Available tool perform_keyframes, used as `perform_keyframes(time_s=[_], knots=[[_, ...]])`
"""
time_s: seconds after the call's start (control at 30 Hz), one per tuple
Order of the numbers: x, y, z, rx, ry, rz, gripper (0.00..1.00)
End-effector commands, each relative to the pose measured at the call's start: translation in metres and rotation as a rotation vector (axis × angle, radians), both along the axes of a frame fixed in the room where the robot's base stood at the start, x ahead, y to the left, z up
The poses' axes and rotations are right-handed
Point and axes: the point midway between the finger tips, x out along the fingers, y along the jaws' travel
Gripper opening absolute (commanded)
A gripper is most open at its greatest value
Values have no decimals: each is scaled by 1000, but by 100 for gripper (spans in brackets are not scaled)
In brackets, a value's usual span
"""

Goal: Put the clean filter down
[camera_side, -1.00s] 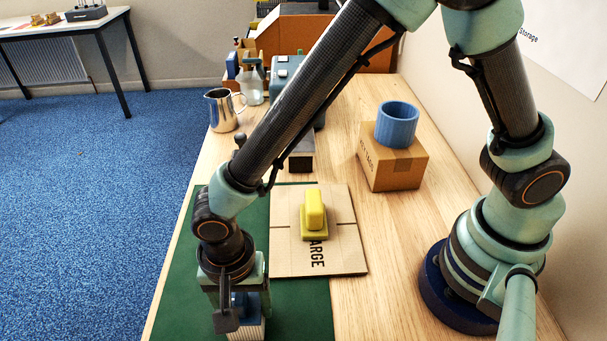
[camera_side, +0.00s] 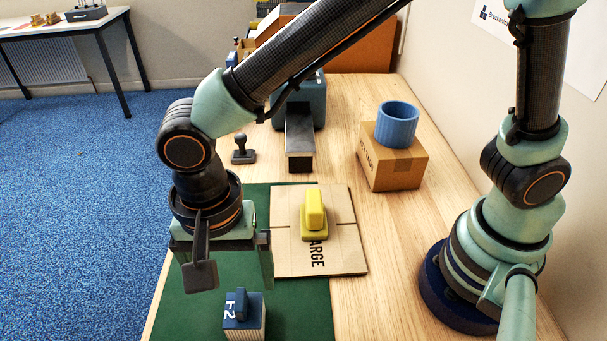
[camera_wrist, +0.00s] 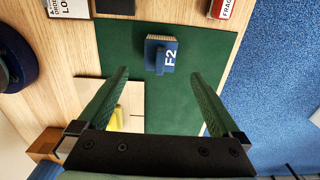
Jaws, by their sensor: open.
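The filter (camera_side: 243,318), a block with a dark blue top and handle and pale pleated sides, stands upright on the green mat (camera_side: 190,310) near the front. It also shows in the wrist view (camera_wrist: 160,55), marked F2, with green mat around it. My gripper (camera_side: 229,275) is open and empty above the mat, apart from the filter. In the wrist view the two green fingers (camera_wrist: 160,73) are spread wide and the filter lies beyond their tips.
A flat carton (camera_side: 345,255) with a yellow handled block (camera_side: 314,215) on it lies right of the filter. The mat's front is largely clear.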

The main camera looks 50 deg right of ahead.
Motion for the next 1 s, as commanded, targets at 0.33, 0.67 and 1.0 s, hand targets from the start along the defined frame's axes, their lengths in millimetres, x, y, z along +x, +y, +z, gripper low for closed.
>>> perform_keyframes(time_s=[0.33, 0.67, 1.0], knots=[[21, -30, 37, 38, -37, 65, 100], [65, -178, 98, 61, -271, 398, 100], [47, -292, 119, -133, -453, 705, 100]])
